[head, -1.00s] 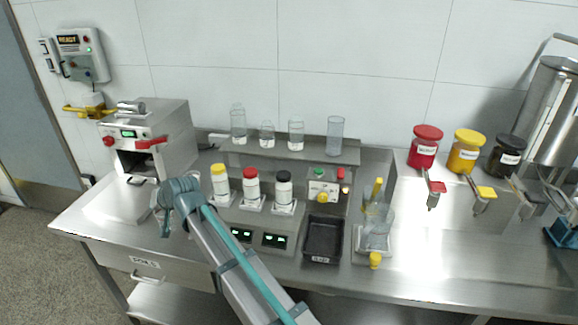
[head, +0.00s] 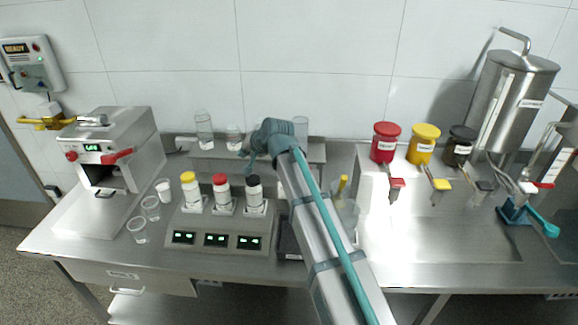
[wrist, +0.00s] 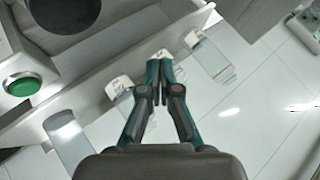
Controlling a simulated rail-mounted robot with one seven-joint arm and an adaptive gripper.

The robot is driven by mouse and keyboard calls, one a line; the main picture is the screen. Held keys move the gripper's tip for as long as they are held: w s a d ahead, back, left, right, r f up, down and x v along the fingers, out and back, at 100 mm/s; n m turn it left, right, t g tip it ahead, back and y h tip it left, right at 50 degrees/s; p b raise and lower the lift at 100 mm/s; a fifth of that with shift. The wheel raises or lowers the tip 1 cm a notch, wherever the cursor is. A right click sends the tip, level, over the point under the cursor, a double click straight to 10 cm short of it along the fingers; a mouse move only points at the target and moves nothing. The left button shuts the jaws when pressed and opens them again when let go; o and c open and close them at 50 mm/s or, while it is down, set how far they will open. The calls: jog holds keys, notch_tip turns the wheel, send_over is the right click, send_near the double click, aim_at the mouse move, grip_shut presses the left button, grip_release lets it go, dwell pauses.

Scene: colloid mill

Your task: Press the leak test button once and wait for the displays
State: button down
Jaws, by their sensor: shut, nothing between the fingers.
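My gripper (head: 252,158) is shut and empty above the back of the bench, in front of the raised shelf. In the wrist view its fingertips (wrist: 160,60) are together, pointing away from the camera. A round green button (wrist: 22,86) in a silver ring sits at the left of the wrist view, apart from the fingers. No label on it can be read. In the head view my arm hides the area where that button may be. The bench station (head: 232,225) has lit green displays (head: 215,240) along its front; their text is too small to read.
Yellow-, red- and black-capped bottles (head: 221,195) stand on the station. Clear cups (head: 150,207) stand left of it, and glassware (head: 204,130) stands on the back shelf. A wall panel (head: 30,62) reads READY. Red, yellow and dark jars (head: 422,145) are at right.

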jog(key=w+d+r+h+p, duration=0.1)
jog(key=w+d, duration=0.1)
jog(key=d, duration=0.5)
jog(key=w+d+r+m+p, duration=0.1)
jog(key=w+d, duration=0.1)
jog(key=d, duration=0.4)
jog(key=shift+d+r+t+h, duration=0.3)
jog(key=shift+d+t+h, duration=0.05)
jog(key=shift+t+h, duration=0.05)
jog(key=shift+f, duration=0.1)
jog(key=shift+f+b, duration=2.25)
jog(key=shift+f, duration=2.1)
jog(key=shift+f, duration=0.4)
jog(key=shift+s+f+b, duration=0.1)
jog(key=shift+f+b, duration=0.4)
jog(key=shift+r+p, duration=0.55)
jog(key=shift+r, duration=0.4)
